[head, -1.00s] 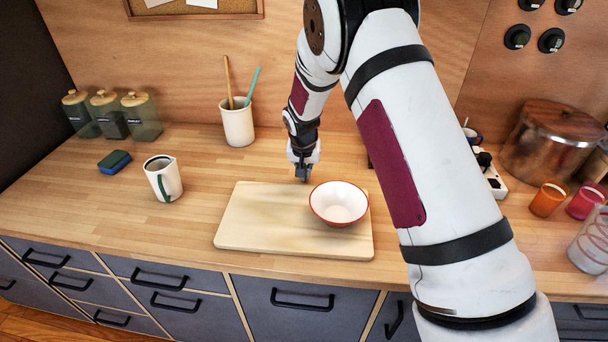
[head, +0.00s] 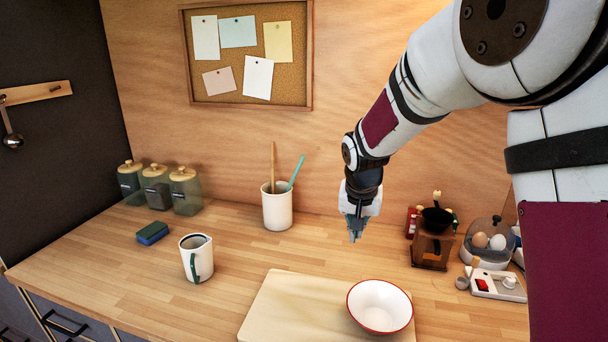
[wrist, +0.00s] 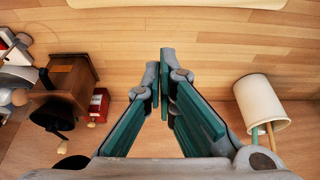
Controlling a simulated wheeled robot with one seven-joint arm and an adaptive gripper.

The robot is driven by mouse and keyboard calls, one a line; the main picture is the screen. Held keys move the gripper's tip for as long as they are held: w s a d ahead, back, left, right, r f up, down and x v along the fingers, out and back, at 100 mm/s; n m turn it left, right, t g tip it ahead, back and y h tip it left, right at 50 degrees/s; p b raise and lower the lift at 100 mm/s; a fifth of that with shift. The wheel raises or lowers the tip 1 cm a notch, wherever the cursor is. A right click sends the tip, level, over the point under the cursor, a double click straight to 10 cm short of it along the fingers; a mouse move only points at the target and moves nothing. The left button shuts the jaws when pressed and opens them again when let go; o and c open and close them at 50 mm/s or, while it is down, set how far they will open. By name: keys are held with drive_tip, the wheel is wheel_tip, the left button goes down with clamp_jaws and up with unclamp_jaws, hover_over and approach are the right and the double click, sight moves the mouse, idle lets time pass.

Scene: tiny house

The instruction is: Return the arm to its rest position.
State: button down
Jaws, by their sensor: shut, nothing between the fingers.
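My gripper (head: 355,232) hangs pointing down above the counter, behind the cutting board and bowl in the head view. Its fingers are shut with nothing between them. In the wrist view the teal-padded fingers of my gripper (wrist: 163,80) come together over bare wood. My arm reaches in from the right side of the head view, bent at the elbow.
A white bowl with a red rim (head: 380,306) sits on a cutting board (head: 285,305). A utensil cup (head: 277,206) stands left of my gripper and a coffee grinder (head: 431,246) stands right. A mug (head: 196,257), a sponge (head: 152,233) and canisters (head: 185,190) stand further left.

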drive_tip(key=s+d+r+n, duration=0.1)
drive_tip(key=s+d+r, duration=0.1)
drive_tip(key=s+r, duration=0.55)
drive_tip(key=s+d+r+n, duration=0.15)
drive_tip(key=s+r, duration=0.35)
drive_tip(key=s, duration=0.5)
drive_tip(key=s+t+y, duration=0.1)
drive_tip(key=s, duration=1.5)
drive_tip(key=shift+d+n, duration=0.25)
drive_tip(key=shift+n, duration=0.2)
